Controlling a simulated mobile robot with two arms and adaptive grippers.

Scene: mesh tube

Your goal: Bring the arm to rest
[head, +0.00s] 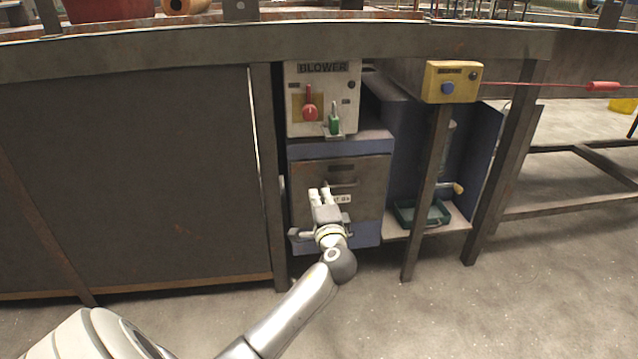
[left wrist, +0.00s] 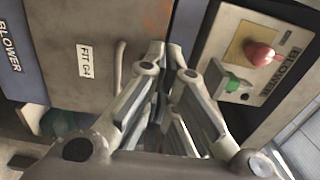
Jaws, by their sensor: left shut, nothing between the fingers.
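My left arm reaches up from the bottom of the head view. My left gripper (head: 320,192) is in front of the grey metal door (head: 308,173) of the blue blower cabinet, near its handle (head: 343,184). In the left wrist view, the left gripper's fingers (left wrist: 167,55) are together with nothing between them. The door handle (left wrist: 121,70) shows to the left of the fingers there, apart from them. My right gripper does not show.
Above the door is a blower panel (head: 348,88) with a red knob (head: 310,112) and a green switch (head: 334,124). A yellow button box (head: 453,82) sits on a post to the right. A green tray (head: 405,214) lies on a low shelf. Open floor (head: 440,310) lies in front.

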